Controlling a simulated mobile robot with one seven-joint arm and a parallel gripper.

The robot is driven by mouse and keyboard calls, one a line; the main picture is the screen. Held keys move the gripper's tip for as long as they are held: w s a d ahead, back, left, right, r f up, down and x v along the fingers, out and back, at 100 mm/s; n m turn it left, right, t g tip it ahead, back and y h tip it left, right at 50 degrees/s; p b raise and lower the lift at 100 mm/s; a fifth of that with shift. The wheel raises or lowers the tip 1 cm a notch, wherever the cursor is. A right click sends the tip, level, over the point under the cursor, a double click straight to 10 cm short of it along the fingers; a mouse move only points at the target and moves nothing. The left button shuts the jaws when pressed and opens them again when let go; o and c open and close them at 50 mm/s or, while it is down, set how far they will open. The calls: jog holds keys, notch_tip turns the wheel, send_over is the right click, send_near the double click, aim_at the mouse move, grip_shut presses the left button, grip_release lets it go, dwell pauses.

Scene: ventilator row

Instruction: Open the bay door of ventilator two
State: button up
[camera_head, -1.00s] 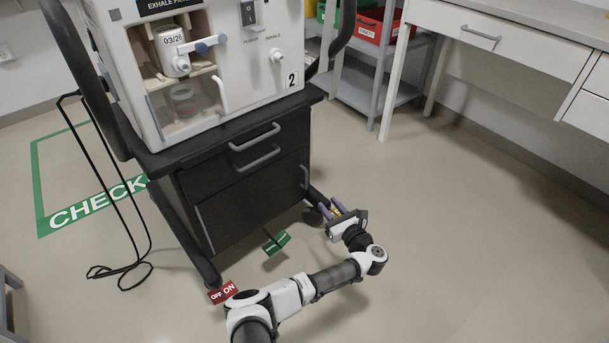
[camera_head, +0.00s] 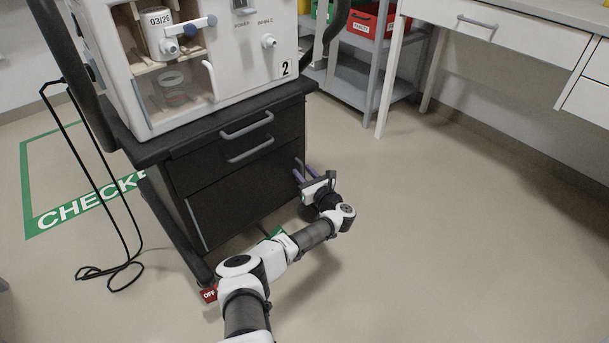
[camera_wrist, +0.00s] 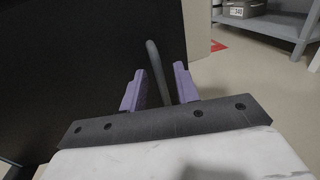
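Ventilator two (camera_head: 215,80) is the white machine marked 2, standing on a black cart. The cart's lower front has a dark door panel (camera_head: 240,195), which looks closed; in the wrist view it is the large black surface (camera_wrist: 70,70). A grey upright handle (camera_wrist: 158,72) stands near the panel's right edge. My gripper (camera_head: 304,172) is in front of that handle. In the wrist view my gripper (camera_wrist: 158,70) is open, its purple fingers on either side of the handle. I cannot see clear contact. In the head view the handle is mostly hidden behind my gripper.
Two horizontal handles (camera_head: 250,150) sit on the cart above the door. A red OFF tag (camera_head: 209,294) is at the cart's lower left. A grey shelf (camera_head: 355,80) and white desk (camera_head: 495,40) stand to the right. The floor (camera_head: 440,230) right of my arm is clear.

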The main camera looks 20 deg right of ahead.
grip_shut()
jog(key=shift+s, duration=0.15)
